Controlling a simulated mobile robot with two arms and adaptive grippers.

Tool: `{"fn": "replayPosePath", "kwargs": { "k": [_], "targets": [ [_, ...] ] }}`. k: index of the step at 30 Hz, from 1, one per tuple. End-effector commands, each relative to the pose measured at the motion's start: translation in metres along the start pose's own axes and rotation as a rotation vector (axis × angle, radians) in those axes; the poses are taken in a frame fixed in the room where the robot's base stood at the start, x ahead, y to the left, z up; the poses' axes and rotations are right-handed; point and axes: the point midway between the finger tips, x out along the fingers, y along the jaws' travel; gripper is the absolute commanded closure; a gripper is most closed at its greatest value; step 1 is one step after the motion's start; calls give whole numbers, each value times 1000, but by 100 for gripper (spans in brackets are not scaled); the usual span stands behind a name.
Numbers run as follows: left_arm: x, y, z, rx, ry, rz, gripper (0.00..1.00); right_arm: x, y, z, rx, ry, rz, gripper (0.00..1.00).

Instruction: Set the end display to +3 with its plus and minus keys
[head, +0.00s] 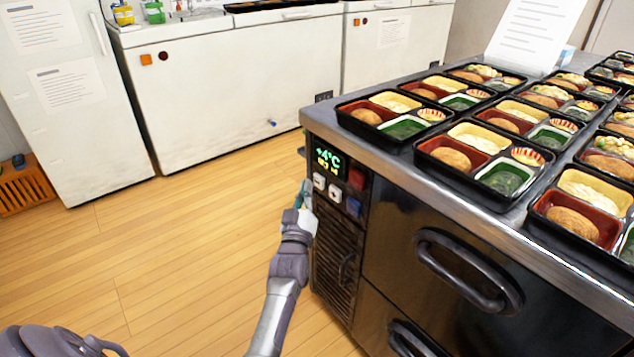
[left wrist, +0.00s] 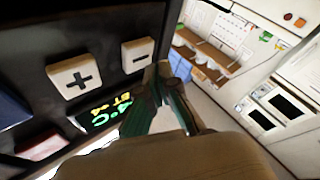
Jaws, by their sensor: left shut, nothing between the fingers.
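The end display (head: 328,160) on the cabinet's end panel reads +4°C in green, with a smaller yellow line below. Part of the display (left wrist: 100,115) shows in the left wrist view. The minus key (head: 319,181) and plus key (head: 335,193) are white squares under it. In the left wrist view the plus key (left wrist: 73,77) and minus key (left wrist: 138,54) are both clear. My left gripper (head: 306,192) is shut and empty beside the panel's left edge, close to the minus key. Its fingertips (left wrist: 165,78) appear just off that key; contact cannot be told. My right gripper is out of view.
Red (head: 357,179) and blue (head: 353,207) keys sit right of the white ones. The steel counter (head: 395,150) above carries several bento trays. A drawer handle (head: 468,275) projects from the front. Wooden floor lies open to the left.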

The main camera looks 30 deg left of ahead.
Motion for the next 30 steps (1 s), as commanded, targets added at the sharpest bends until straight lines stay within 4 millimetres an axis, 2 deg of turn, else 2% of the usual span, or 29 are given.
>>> {"fn": "replayPosePath", "kwargs": {
  "k": [30],
  "targets": [
    [7, 5, 5, 0, 0, 0, 100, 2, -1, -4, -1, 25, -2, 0]
  ]
}}
